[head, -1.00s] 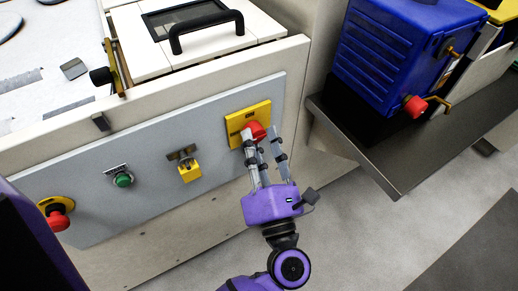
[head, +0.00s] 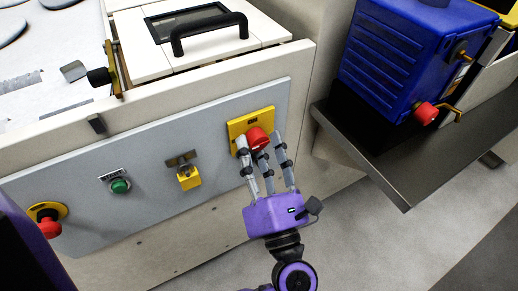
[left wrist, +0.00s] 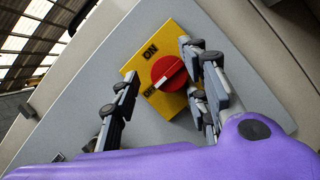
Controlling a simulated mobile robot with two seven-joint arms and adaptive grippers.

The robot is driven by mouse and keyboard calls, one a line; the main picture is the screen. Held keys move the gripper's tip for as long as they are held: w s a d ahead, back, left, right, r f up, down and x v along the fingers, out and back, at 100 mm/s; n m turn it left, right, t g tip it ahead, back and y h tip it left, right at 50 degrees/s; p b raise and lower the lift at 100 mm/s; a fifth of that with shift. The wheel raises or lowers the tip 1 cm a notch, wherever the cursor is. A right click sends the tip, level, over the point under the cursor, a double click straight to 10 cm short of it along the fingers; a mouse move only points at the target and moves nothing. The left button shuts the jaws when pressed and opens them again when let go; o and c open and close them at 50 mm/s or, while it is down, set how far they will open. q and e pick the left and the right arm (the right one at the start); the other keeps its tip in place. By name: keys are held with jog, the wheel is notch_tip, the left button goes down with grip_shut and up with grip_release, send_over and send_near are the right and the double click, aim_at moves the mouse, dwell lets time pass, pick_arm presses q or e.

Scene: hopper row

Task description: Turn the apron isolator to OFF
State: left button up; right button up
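The apron isolator is a red rotary knob (head: 258,138) on a yellow plate (head: 236,126), at the right end of the grey panel. In the left wrist view the knob (left wrist: 168,73) sits on the yellow plate (left wrist: 150,36), which is marked ON at the upper left and OFF at the lower left. A pale line across the knob runs between the OFF side and the upper right. My left gripper (head: 262,147) is open, its fingers on both sides of the knob; contact cannot be told. My right gripper is not in view.
The grey panel (head: 150,220) also carries a yellow padlock-like piece (head: 188,178), a green button (head: 120,186) and a red button (head: 48,226) at the left. A metal shelf (head: 400,180) with a blue machine (head: 400,60) stands to the right. Grey floor lies below.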

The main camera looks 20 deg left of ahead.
pick_arm(q)
jog(key=shift+d+f, duration=0.15)
jog(key=shift+s+d+f, duration=0.15)
jog(key=shift+s+d, duration=0.05)
jog(key=v, duration=1.1)
jog(key=shift+s, duration=0.1)
